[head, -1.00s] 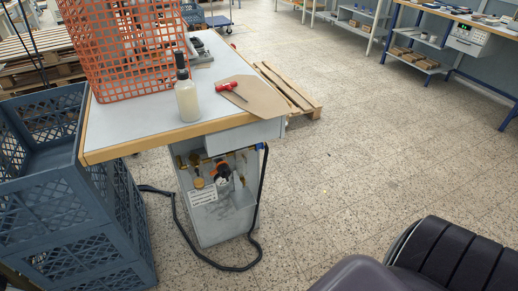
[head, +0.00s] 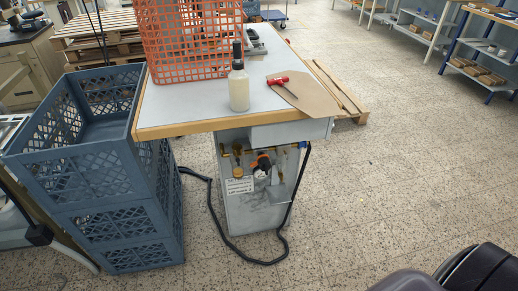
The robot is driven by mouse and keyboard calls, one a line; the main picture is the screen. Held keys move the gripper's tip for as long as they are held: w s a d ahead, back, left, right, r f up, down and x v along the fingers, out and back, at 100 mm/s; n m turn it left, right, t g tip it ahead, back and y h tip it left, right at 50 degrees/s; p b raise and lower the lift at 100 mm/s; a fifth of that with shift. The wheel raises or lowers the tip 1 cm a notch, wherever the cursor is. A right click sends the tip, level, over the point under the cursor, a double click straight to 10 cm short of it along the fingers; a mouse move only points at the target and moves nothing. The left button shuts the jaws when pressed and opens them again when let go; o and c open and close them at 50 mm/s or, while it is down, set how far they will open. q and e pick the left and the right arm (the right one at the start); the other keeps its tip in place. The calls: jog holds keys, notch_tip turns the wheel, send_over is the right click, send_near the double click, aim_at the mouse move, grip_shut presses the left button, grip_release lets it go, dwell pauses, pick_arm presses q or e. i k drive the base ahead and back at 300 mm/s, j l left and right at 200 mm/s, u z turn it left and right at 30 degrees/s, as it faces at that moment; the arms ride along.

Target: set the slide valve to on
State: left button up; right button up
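The air fittings (head: 262,165) sit on a grey cabinet (head: 250,212) under the worktable. They include brass pipework, a regulator with an orange and black part (head: 261,162) and a round brass-coloured piece (head: 238,171). A white label (head: 239,185) with print is below them. The slide valve must be among these small parts, but I cannot pick it out or tell its position at this size. Neither of my grippers shows in the head view.
The worktable (head: 190,104) carries an orange basket (head: 188,50), a bottle (head: 238,88) and a red-handled tool (head: 278,80). Stacked blue crates (head: 95,185) stand left of the cabinet. A black hose (head: 214,215) lies on the floor. Open floor (head: 400,190) stretches right.

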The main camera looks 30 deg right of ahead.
aim_at(303, 145)
jog(key=u, duration=0.3)
jog(key=l+u, duration=0.3)
jog(key=l, duration=0.3)
jog(key=l+u, duration=0.3)
jog(key=l, duration=0.25)
jog(key=k+l+u, duration=0.3)
jog(key=l, duration=0.25)
jog(key=i+l, duration=0.05)
jog(key=i, duration=0.05)
